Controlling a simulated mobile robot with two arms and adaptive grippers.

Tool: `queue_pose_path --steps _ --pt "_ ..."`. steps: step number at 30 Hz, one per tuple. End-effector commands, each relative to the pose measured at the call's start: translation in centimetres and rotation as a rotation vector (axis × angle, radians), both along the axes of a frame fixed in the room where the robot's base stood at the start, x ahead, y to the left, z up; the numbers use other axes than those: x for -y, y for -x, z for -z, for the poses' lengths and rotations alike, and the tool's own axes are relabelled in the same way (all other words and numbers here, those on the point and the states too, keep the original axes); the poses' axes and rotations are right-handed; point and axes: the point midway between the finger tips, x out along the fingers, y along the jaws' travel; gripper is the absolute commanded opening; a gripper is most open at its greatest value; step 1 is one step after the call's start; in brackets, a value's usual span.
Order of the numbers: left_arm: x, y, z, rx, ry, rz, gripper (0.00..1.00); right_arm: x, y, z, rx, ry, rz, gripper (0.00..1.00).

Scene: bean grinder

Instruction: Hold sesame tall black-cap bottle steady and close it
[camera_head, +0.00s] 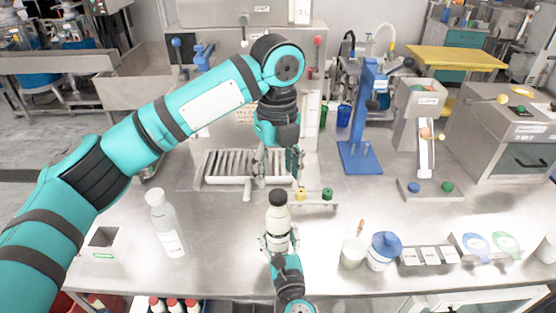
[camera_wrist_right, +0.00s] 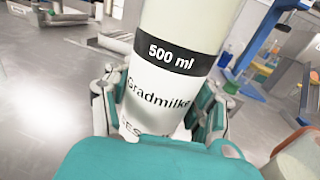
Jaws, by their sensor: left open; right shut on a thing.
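The tall pale bottle (camera_head: 279,218) with a black cap (camera_head: 278,196) on top stands upright at the front middle of the bench. My right gripper (camera_head: 279,243) is shut around its lower part. In the right wrist view the bottle (camera_wrist_right: 170,92) fills the middle between my right gripper's fingers (camera_wrist_right: 158,120); its label reads 500 ml, with partly hidden text below, and its top is out of frame. My left gripper (camera_head: 276,168) is open and empty, pointing down, above and just behind the cap in the picture. How tightly the cap sits cannot be told.
A slotted tray (camera_head: 226,182) and a small holder with yellow and green knobs (camera_head: 316,202) lie behind. A cup (camera_head: 353,253) and a blue-lidded jar (camera_head: 383,251) stand right. A blue stand (camera_head: 361,158) is farther back.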

Motion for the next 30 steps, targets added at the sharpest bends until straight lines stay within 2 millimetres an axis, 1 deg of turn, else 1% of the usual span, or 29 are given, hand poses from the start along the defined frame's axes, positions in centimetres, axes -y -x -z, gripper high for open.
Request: queue_pose_path --steps 1,3,24,30 --pt "0.0 0.0 -0.1 0.001 -0.001 -0.112 0.56 0.0 0.0 0.1 -0.002 0.000 0.000 0.00" --pt "0.0 0.0 -0.2 0.001 -0.001 -0.280 0.56 0.0 0.0 0.1 -0.002 0.000 0.000 0.00" --pt "0.1 0.0 -1.6 0.001 -0.002 -1.950 0.56 0.0 0.0 0.1 -0.002 0.000 0.000 0.00" --pt "0.1 0.0 -1.9 0.001 -0.003 -2.358 0.56 0.0 0.0 0.1 -0.002 0.000 0.000 0.00"
